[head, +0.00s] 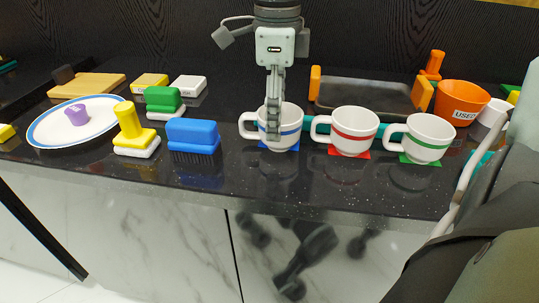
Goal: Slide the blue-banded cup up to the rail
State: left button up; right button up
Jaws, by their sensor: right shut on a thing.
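The blue-banded cup (291,124) is white and upright, with its handle to the left. It stands at a blue square (263,146) on the dark counter. My right gripper (273,130) points down at the cup's left side, its fingers together and shut on the cup. They cover part of its rim and wall. A teal rail (381,131) runs behind the row of cups; its stretch behind the blue-banded cup is hidden. A red-banded cup (354,131) and a green-banded cup (428,139) stand to the right. My left gripper is not in view.
A blue brush (193,131), a yellow brush (129,124) and a green brush (163,98) stand left of the cups. A dark tray with orange ends (315,83) lies behind. An orange bowl (462,101) is at the right. The counter's front strip is clear.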

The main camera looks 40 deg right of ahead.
jog(key=shift+w+d, duration=0.3)
jog(key=o, duration=1.2)
jog(key=shift+o, duration=0.2)
jog(key=shift+r, duration=0.1)
notch_tip(320, 180, up, 8)
jog(key=p, duration=0.4)
jog(key=shift+p, duration=0.4)
